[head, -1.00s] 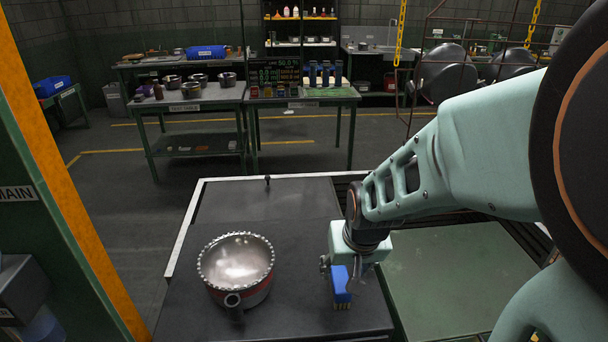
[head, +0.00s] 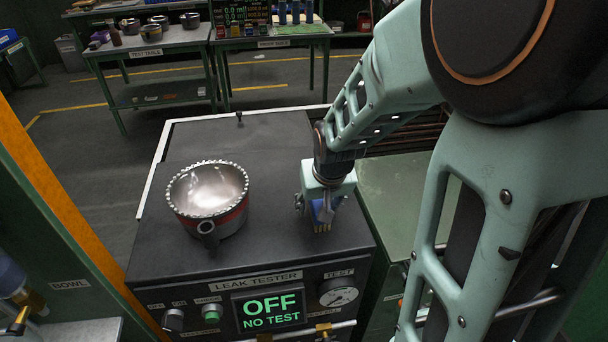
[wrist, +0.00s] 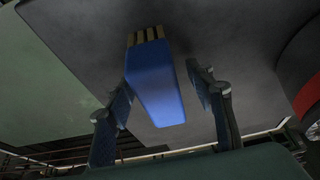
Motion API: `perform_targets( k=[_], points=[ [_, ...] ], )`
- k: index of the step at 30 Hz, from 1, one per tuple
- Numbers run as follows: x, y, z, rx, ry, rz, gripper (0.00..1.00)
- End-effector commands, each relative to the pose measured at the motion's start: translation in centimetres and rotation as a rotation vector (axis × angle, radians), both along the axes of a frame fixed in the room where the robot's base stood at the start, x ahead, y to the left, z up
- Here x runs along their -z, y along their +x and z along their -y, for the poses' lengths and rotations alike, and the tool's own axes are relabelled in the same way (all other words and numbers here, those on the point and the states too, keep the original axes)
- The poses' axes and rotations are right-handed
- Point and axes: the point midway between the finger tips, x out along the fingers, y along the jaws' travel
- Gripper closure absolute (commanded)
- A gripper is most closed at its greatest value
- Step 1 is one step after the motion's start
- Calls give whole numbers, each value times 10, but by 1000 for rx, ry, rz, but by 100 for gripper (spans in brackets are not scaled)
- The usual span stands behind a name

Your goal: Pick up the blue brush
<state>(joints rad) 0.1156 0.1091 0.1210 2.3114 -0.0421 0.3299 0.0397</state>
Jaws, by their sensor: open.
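The blue brush (head: 322,212) stands upright on the dark top of the leak tester (head: 240,282), its pale bristles at the lower end. My gripper (head: 320,200) is over it from above, with fingers either side of its upper part. In the wrist view the brush (wrist: 157,85) lies between my open gripper's (wrist: 163,82) two fingers. The left finger is close to or touching the brush, and a gap shows on the right. The bristles point toward the dark surface; whether they touch it is hard to tell.
A metal pot (head: 207,195) with a scalloped rim and red band stands left of the brush. A green surface (head: 405,190) lies to the right. The tester's front panel has knobs, a gauge and an OFF display. A test table (head: 150,38) stands behind.

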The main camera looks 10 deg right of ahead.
Motion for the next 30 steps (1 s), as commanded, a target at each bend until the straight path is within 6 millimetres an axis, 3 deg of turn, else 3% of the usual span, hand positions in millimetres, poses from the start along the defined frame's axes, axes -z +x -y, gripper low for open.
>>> perform_targets(
  k=[5,18,30],
  points=[
    [-1,0,0,0,0,1,51],
    [-1,0,0,-1,0,0,98],
    [-8,2,0,-1,0,2,98]
  ],
)
